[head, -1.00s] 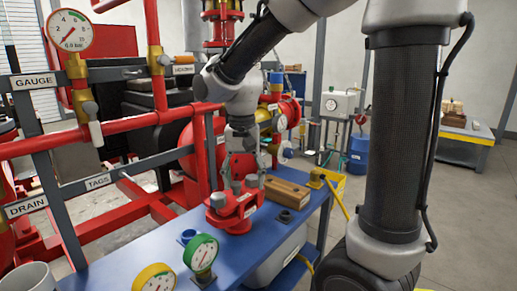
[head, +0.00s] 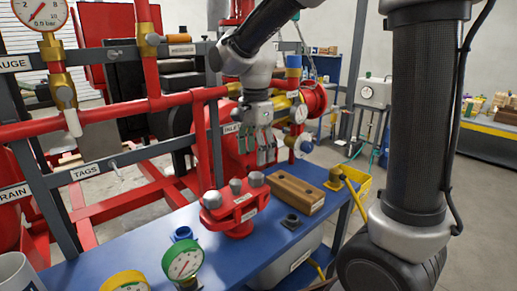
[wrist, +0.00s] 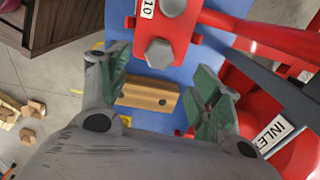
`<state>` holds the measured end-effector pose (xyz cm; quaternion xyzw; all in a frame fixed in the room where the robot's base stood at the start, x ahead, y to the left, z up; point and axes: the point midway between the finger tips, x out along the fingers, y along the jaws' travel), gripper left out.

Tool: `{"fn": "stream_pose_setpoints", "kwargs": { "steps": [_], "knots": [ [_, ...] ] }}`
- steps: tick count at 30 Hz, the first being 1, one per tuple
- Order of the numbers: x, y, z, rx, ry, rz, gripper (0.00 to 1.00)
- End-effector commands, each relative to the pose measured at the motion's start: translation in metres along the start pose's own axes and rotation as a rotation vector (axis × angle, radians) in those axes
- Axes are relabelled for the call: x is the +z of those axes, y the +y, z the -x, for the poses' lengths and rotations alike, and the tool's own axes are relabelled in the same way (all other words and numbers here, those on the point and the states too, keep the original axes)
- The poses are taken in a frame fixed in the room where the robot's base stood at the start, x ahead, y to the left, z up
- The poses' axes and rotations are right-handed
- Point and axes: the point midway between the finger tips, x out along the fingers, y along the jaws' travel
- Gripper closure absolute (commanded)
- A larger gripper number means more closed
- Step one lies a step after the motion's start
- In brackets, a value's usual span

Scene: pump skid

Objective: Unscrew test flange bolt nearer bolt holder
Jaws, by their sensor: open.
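The red test flange (head: 238,218) stands on the blue bench with several grey hex bolts on top. The bolt nearer the bolt holder (head: 257,179) is at the flange's right side. In the wrist view a large hex bolt head (wrist: 160,53) sits on the flange (wrist: 172,30), just beyond the fingertips. The bolt holder (head: 297,193) is a wooden block right of the flange, with dark holes in its top; the wrist view shows it between the fingers (wrist: 150,96). My gripper (head: 266,156) is open and empty, above and behind the flange, apart from the bolts.
A green gauge (head: 183,263), a yellow gauge (head: 125,281) and a blue ring-like part (head: 182,234) are at the bench front. A small black block (head: 291,221) lies by the holder. Red pipes and grey rails (head: 113,160) stand on the left.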

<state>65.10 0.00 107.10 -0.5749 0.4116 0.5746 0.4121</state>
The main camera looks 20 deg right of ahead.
Motion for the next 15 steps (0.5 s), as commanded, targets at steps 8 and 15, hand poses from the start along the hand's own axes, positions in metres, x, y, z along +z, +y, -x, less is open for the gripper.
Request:
{"fn": "stream_pose_setpoints", "kwargs": {
  "steps": [8,15],
  "knots": [
    [0.000,0.000,-0.002,0.002,0.000,-0.125,0.36],
    [0.000,0.001,-0.034,0.005,0.001,-0.132,0.36]
  ]
}}
